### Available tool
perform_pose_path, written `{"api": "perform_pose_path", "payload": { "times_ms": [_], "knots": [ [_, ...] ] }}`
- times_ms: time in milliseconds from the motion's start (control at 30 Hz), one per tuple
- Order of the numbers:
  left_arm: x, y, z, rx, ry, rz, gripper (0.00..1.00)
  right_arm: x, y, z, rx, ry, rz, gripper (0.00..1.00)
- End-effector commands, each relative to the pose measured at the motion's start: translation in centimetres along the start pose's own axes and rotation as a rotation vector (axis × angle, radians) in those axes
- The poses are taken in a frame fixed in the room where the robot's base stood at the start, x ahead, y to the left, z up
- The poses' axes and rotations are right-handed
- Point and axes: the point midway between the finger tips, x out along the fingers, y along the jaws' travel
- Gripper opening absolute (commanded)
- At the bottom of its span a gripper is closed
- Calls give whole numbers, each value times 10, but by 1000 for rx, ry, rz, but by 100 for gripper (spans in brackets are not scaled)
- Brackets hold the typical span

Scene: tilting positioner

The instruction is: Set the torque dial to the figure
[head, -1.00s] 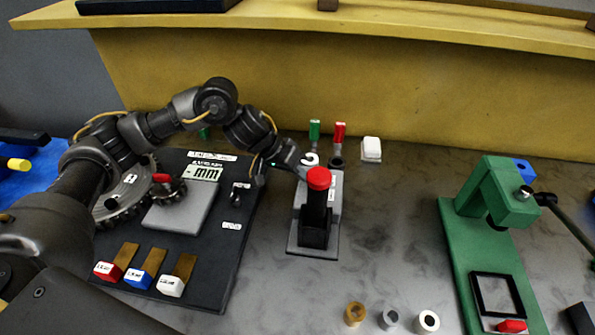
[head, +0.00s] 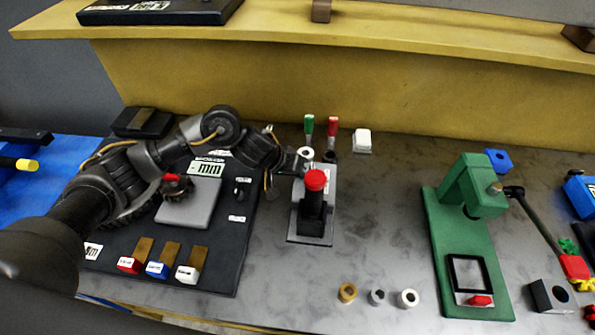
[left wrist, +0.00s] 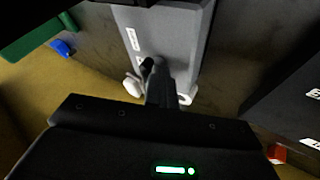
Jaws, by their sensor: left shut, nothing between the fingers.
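A grey unit (head: 326,185) with a black post and red cap (head: 315,180) stands mid-table. My left gripper (head: 304,158) is at its back left edge, partly behind the red cap. In the left wrist view, the slim dark fingers (left wrist: 160,85) are together over the end of a grey body (left wrist: 168,30) with a white label; whether they touch it I cannot tell. A dark panel (head: 225,235) at left carries a small display (head: 206,169) and a black knob (head: 241,188). I cannot make out a torque dial or its figure. My right gripper is out of view.
Several rings lie in front, including a brass one (head: 347,292). A green press (head: 462,230) stands right. The table between is clear.

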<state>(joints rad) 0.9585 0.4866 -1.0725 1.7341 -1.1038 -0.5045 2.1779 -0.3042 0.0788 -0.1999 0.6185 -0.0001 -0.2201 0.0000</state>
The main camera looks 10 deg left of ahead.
Motion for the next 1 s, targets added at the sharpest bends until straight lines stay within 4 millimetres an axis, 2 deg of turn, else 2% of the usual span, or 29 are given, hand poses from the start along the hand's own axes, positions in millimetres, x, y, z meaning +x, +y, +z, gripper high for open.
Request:
{"api": "perform_pose_path", "payload": {
  "times_ms": [33,167,500,700,833,1000],
  "knots": [
    [2,7,4,6,-8,16,0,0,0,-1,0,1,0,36],
    [2,7,3,6,-9,17,0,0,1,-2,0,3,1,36],
    [4,-1,-12,1,-2,14,0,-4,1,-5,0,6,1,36],
    [2,-4,-14,0,2,11,0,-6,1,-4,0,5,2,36],
    [-6,-14,-12,1,-2,11,0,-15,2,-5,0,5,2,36],
    [-24,-35,-7,17,-9,15,0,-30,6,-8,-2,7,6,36]
  ]
}}
